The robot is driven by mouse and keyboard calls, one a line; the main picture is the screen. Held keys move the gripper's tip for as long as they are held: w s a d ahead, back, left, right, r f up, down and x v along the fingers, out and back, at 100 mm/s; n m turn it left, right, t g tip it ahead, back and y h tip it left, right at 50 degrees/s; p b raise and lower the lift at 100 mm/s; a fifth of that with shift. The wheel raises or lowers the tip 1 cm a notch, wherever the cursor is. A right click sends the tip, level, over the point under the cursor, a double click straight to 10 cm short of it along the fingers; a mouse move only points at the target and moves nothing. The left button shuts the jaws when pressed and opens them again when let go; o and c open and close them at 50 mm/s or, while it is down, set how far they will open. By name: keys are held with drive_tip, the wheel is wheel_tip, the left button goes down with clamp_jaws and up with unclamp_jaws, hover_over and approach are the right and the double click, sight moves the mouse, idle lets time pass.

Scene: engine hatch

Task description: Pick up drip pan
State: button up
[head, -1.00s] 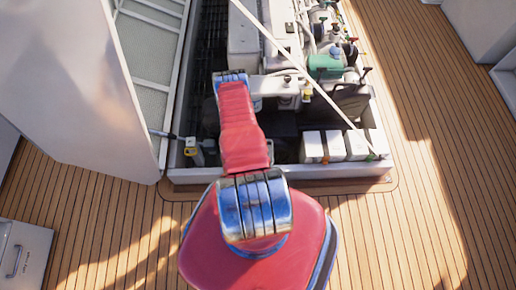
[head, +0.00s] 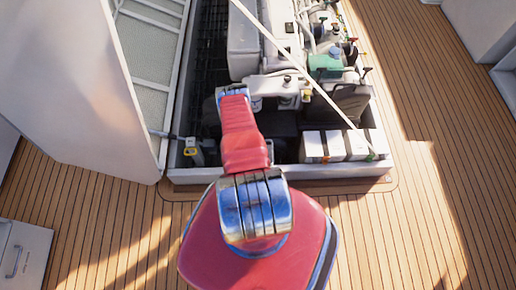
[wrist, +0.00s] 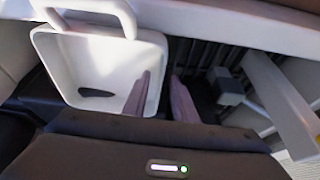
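The drip pan (wrist: 62,75) appears in the wrist view at the upper left as a white, open container with a loop handle and a dark patch on its floor. My gripper (wrist: 161,80) is open, its two fingers apart. The left finger shows over the pan's inside, and the right finger shows outside its right wall. That wall's rim runs between the fingers. I cannot tell whether either finger touches it. In the head view my arm reaches down into the open engine hatch, hiding the gripper, and I cannot make out the pan there.
The hatch's pale front edge (head: 280,173) frames the opening. White boxes (head: 335,147) stand in its front right corner, with the engine (head: 325,66) behind. A yellow-marked fitting (head: 193,152) is at the front left. A thin pale strut (head: 306,78) crosses diagonally above the hatch.

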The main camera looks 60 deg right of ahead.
drive_tip(key=shift+d+f, duration=0.15)
drive_tip(key=shift+f, duration=0.2)
drive_tip(key=shift+c, duration=0.6)
clamp_jaws()
